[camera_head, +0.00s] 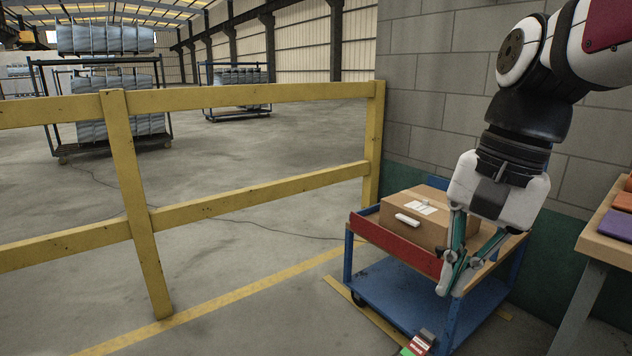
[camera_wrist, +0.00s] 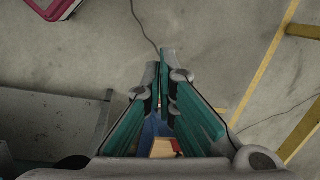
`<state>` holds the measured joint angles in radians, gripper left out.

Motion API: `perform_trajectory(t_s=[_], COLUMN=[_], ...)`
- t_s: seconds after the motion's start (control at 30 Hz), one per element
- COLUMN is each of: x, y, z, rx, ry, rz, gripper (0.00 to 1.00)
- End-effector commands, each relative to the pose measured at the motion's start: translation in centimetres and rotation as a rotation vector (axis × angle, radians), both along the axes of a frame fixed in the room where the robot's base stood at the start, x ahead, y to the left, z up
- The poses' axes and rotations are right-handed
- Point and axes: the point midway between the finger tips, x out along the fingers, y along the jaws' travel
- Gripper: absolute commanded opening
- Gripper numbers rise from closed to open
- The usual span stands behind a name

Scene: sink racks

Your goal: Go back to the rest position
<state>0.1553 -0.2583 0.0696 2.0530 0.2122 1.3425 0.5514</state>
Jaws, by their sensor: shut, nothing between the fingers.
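My gripper (camera_head: 449,284) hangs at the right of the head view with its teal fingers pointing down. It is shut and empty, in front of the blue cart and the cardboard box. In the wrist view the closed fingers (camera_wrist: 164,75) point up the picture, with concrete floor beyond the tips.
A blue cart (camera_head: 400,290) carries a cardboard box (camera_head: 405,222) behind my gripper. A wooden-topped table (camera_head: 605,240) with orange and purple items stands at the right edge. A yellow railing (camera_head: 230,95) crosses the left, before open floor. A block wall (camera_head: 430,95) stands behind my arm.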

Motion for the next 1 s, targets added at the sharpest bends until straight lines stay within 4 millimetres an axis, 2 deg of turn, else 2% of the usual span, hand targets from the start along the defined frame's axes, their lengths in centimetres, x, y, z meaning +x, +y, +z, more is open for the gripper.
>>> perform_trajectory(t_s=[0.03,0.2,0.4,0.6,0.63,0.7,1.0], x=[-2.5,-9.5,-14.9,-18.8,-19.3,-18.8,-17.7], y=[0.1,-0.6,-1.5,-2.4,-2.5,-2.5,-2.5], z=[-0.4,-2.6,-5.3,-8.0,-8.4,-6.8,-2.0], rx=[-0.024,-0.099,-0.153,-0.191,-0.197,-0.199,-0.212], ry=[-0.012,-0.032,-0.041,-0.046,-0.047,-0.054,-0.097], rz=[0.066,0.288,0.477,0.628,0.651,0.647,0.644], gripper=[0.00,0.00,0.00,0.00,0.00,0.00,0.00])
